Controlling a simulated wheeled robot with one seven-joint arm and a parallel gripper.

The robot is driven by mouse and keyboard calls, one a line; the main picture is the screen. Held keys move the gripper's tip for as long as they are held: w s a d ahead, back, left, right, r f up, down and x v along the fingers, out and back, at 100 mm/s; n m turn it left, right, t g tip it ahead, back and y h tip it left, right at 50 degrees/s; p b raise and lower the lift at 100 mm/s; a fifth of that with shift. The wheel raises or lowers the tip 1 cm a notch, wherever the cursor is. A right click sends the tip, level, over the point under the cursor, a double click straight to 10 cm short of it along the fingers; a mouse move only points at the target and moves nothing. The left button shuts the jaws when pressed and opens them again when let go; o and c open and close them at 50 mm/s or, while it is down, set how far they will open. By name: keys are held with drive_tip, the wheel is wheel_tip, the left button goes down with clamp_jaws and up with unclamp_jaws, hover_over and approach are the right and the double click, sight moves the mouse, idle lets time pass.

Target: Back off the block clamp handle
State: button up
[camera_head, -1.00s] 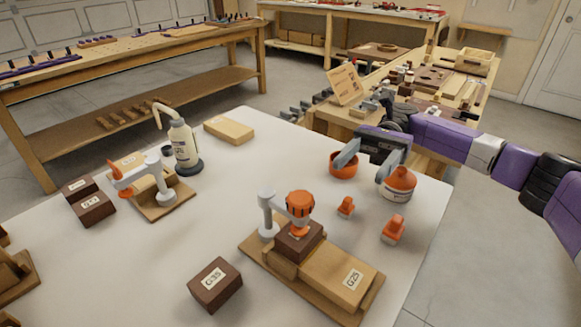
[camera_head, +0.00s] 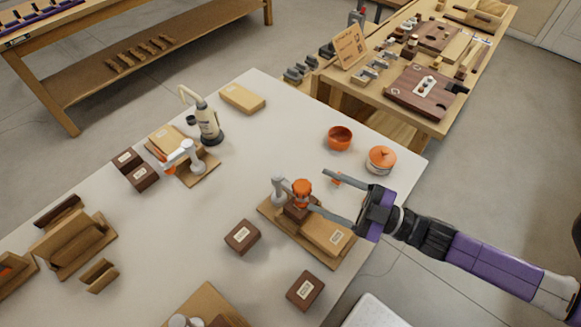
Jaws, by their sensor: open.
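The block clamp (camera_head: 278,190) is a grey post with an arm, standing on a wooden base in the middle of the table. Its orange knob-shaped handle (camera_head: 302,186) sits above a dark brown block (camera_head: 293,208). A tan block labelled G25 (camera_head: 327,235) lies on the same base. My gripper (camera_head: 317,190) is open and reaches in from the right. One finger lies beyond the handle and the other passes on its near side, partly covering the dark block. I cannot tell whether either finger touches the handle.
A second clamp with an orange lever (camera_head: 164,163) stands at the left, near a pump bottle (camera_head: 208,122). Loose brown blocks lie in front (camera_head: 243,237). The table's middle left is clear.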

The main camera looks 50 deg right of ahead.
sight(294, 183)
drive_tip(key=f+m, duration=0.1)
drive_tip(key=m, duration=0.1)
drive_tip(key=w+f+m+h, duration=0.1)
drive_tip(key=m, duration=0.1)
drive_tip(key=f+m+g+h, duration=0.1)
drive_tip(key=m, duration=0.1)
drive_tip(key=shift+w+d, duration=0.1)
drive_tip(key=shift+w, duration=0.2)
drive_tip(key=shift+m, duration=0.8)
drive_tip(key=x, duration=0.4)
drive_tip(key=p+x, duration=0.1)
drive_tip(key=x, duration=0.1)
drive_tip(key=shift+w+d+f, duration=0.15)
drive_tip(key=shift+w+f, duration=0.25)
drive_tip(key=shift+w, duration=0.5)
drive_tip(key=shift+a, duration=0.2)
clamp_jaws()
drive_tip(key=shift+a+n+g+y, duration=0.1)
drive_tip(key=shift+n+g+y, duration=0.2)
drive_tip(key=shift+n+y, duration=0.15)
